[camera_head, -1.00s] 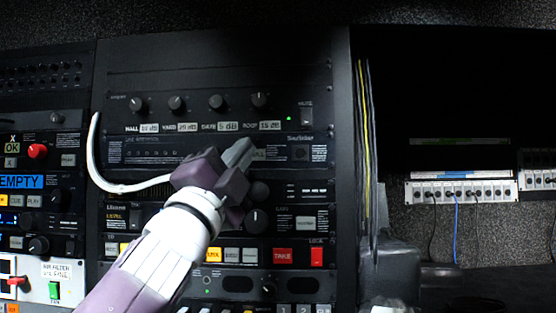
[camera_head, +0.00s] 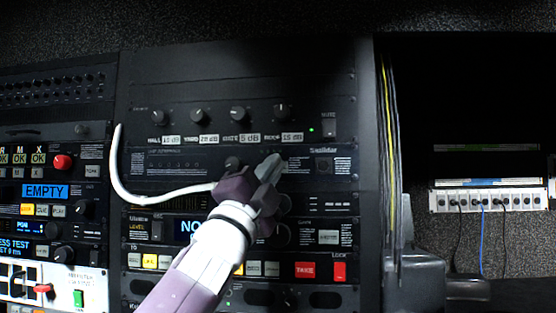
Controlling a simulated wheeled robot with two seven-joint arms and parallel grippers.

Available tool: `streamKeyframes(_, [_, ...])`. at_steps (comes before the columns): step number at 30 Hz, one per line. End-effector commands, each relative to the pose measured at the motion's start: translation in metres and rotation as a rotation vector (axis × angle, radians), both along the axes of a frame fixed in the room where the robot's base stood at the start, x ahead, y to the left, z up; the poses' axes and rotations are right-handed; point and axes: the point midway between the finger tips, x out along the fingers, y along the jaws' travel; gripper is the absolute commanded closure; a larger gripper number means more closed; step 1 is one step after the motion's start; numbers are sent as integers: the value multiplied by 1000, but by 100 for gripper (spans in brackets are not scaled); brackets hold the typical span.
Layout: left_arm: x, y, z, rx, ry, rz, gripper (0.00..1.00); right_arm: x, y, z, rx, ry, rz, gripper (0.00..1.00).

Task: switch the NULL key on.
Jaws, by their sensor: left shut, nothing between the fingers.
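My left gripper (camera_head: 268,168) is shut and empty. Its fingertips are in front of the thin dark rack unit (camera_head: 300,164) below the row of knobs. They cover part of that unit's face; contact cannot be told. No key marked NULL can be read in this view, and a label beside the fingertips is mostly hidden. A dark knob (camera_head: 233,163) shows just left of the gripper. My right gripper is not in view.
A white cable (camera_head: 116,170) loops from the rack's left side to behind my gripper. Below are a red TAKE key (camera_head: 305,270) and a red LOCK key (camera_head: 339,271). Above are several knobs (camera_head: 239,114) and a MUTE key (camera_head: 329,124). Cables (camera_head: 388,150) hang at the rack's right edge.

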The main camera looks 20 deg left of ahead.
Motion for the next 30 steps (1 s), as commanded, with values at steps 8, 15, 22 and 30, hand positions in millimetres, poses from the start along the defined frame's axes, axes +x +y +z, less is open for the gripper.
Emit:
streamKeyframes(8, [26, 7, 0, -1, 1, -1, 100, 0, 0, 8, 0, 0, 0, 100])
streamKeyframes(15, [29, 8, 0, -1, -1, 0, 100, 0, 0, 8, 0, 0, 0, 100])
streamKeyframes(22, [29, 8, 0, -1, 0, -1, 100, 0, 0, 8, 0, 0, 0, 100])
streamKeyframes(30, [29, 8, 0, -1, 0, -1, 100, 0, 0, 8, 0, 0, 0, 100])
